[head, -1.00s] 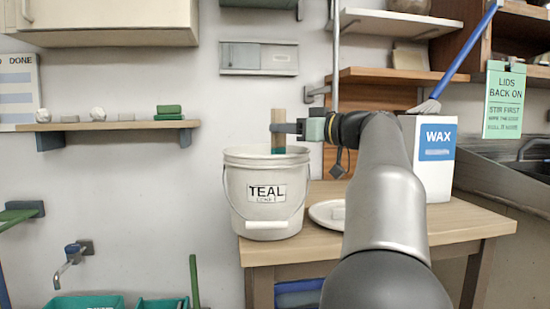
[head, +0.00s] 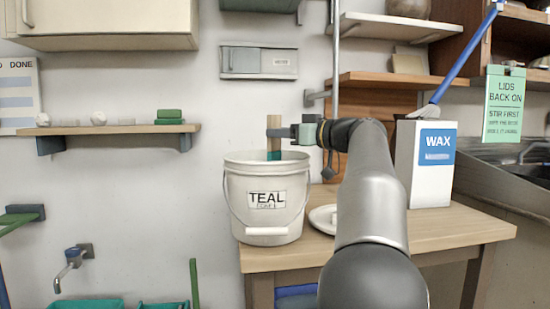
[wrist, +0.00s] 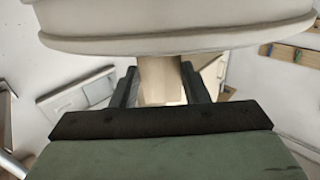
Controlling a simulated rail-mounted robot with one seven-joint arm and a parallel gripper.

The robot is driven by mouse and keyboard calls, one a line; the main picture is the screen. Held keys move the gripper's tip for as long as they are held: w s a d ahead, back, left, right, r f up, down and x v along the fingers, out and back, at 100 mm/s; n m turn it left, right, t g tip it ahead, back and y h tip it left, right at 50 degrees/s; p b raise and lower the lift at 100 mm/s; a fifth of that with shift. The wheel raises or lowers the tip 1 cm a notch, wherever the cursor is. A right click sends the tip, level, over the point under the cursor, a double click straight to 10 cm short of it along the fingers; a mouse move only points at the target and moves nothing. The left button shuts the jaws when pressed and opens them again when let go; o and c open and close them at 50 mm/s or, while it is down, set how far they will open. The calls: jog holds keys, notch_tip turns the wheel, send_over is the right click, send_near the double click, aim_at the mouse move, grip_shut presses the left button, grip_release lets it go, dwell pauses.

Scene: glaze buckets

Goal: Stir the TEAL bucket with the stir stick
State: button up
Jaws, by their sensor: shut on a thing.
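The white bucket labelled TEAL (head: 265,200) stands upright and open at the left end of the wooden table. My gripper (head: 274,133) is above its rim and shut on the wooden stir stick (head: 274,148). The stick is upright, with a teal-coloured lower part showing just above the rim. Its lower end is hidden inside the bucket. In the wrist view, the stick (wrist: 160,80) stands between my two fingers, and the pale bucket rim (wrist: 180,38) fills the top.
A white lid (head: 322,217) lies on the table (head: 440,232) right of the bucket, partly behind my arm. A WAX box (head: 432,165) stands further right with a blue-handled brush (head: 462,58) leaning above it. A shelf (head: 105,129) with small pieces is on the left wall.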

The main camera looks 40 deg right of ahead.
notch_tip(320, 180, up, 17)
jog(key=p, duration=1.3)
jog(key=shift+f, duration=0.2)
jog(key=shift+r+p, duration=0.1)
jog(key=shift+p, duration=0.25)
notch_tip(320, 180, up, 5)
jog(key=p, duration=0.4)
jog(key=shift+d, duration=0.1)
dwell(0.5)
